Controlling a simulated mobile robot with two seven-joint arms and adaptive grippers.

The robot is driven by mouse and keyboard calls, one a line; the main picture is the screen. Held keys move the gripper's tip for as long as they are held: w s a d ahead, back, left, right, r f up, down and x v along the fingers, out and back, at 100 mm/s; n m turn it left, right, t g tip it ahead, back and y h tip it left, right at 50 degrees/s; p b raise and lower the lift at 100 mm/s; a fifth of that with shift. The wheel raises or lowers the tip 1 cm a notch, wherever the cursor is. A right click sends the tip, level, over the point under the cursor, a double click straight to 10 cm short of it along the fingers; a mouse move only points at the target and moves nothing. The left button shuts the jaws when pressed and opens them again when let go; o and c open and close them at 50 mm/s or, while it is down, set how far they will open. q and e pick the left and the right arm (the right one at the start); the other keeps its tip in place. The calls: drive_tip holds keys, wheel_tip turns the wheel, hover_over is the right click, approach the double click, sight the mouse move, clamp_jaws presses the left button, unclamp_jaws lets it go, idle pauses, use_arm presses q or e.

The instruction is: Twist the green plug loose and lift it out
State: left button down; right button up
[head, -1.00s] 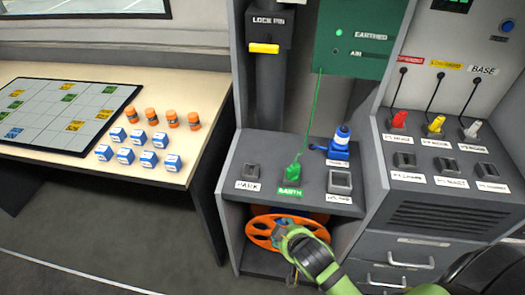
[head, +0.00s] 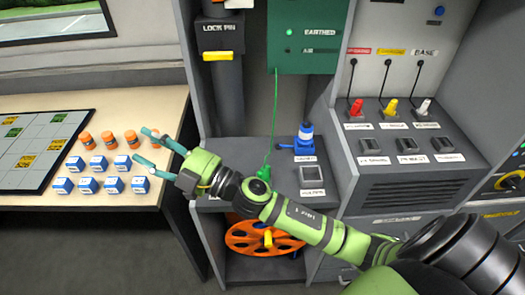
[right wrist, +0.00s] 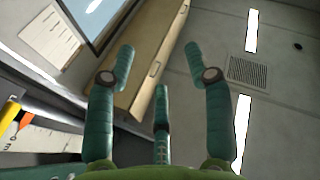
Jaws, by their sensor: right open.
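The green plug (head: 264,172) sits on the grey console below the green panel, with a green cord (head: 274,115) running up from it. My right forearm crosses just in front and hides its lower part and its label. My right gripper (head: 148,151) is open and empty, well left of the plug, in front of the desk's right end with its fingers pointing left. Its spread teal fingers (right wrist: 160,75) also show in the right wrist view, with nothing between them; the plug is not seen there. My left gripper is not in view.
Orange-capped bottles (head: 108,139) and several blue-and-white boxes (head: 98,163) stand on the desk close to my right fingers. A blue plug (head: 304,137) stands right of the green one. An orange reel (head: 240,237) lies on the shelf below.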

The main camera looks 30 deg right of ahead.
drive_tip(key=s+a+n+g+y, duration=0.1)
drive_tip(key=a+n+g+y, duration=0.3)
drive_tip(key=n+g, duration=0.15)
drive_tip(key=n+g+h, duration=0.2)
drive_tip(key=g+h, duration=1)
drive_tip(key=h, duration=0.5)
hover_over(263, 170)
drive_tip(key=f, duration=1.3)
drive_tip(key=shift+w+d+f, duration=0.2)
drive_tip(key=shift+w, duration=0.2)
drive_tip(key=shift+d+f, duration=0.15)
drive_tip(key=shift+f, duration=0.1)
drive_tip(key=shift+f+p, duration=0.6)
drive_tip(key=shift+f, duration=2.65)
